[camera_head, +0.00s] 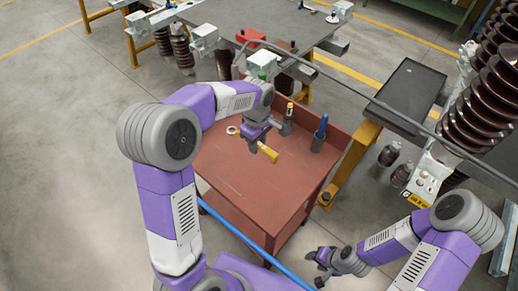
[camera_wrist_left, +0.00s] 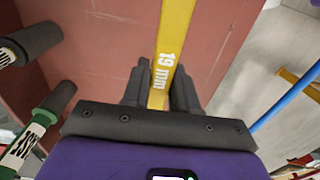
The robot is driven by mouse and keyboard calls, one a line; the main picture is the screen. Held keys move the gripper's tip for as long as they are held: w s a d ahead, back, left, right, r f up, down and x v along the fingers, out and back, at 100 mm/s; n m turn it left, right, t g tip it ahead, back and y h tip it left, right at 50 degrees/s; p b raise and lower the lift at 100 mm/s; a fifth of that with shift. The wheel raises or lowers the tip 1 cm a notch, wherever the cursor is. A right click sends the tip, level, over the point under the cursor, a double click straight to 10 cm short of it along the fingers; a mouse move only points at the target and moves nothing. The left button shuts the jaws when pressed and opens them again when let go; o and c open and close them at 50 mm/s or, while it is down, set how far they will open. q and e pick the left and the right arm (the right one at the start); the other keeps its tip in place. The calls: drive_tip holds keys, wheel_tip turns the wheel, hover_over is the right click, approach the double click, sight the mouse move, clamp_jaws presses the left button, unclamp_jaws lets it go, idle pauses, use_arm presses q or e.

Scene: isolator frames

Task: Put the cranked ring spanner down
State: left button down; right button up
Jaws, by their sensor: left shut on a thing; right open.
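The cranked ring spanner shows as a yellow bar (camera_head: 268,153) in the head view. In the left wrist view its yellow shank (camera_wrist_left: 174,42), marked "19 mm", runs up out of the picture, so its far end is hidden. My left gripper (camera_head: 257,142) is shut on it above the red trolley top (camera_head: 225,165). I cannot tell whether the spanner touches the surface. A pale ring (camera_head: 232,130) shows just left of this gripper; I cannot tell whether it belongs to the spanner. My right gripper (camera_head: 322,267) is open and empty, low beside the trolley.
A dark pot (camera_head: 317,144) with a blue item in it and a dark labelled container (camera_head: 287,122) stand at the trolley's right and back. The trolley's front left is bare. A grey bench (camera_head: 260,22) lies behind, and brown ribbed insulators (camera_head: 478,105) stand at right.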

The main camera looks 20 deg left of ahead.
use_arm(q)
drive_tip(key=b, duration=0.2)
hover_over(257, 167)
wheel_tip(257, 167, down, 5)
drive_tip(key=shift+f+b, duration=0.55)
drive_tip(key=shift+f, duration=1.8)
drive_tip(key=shift+f, duration=0.25)
drive_tip(key=c, duration=0.9)
unclamp_jaws()
drive_tip(key=shift+r, duration=0.1)
wheel_tip(257, 167, up, 12)
drive_tip(key=p, duration=0.3)
drive_tip(key=shift+r+p, duration=0.15)
drive_tip(key=shift+p, duration=0.2)
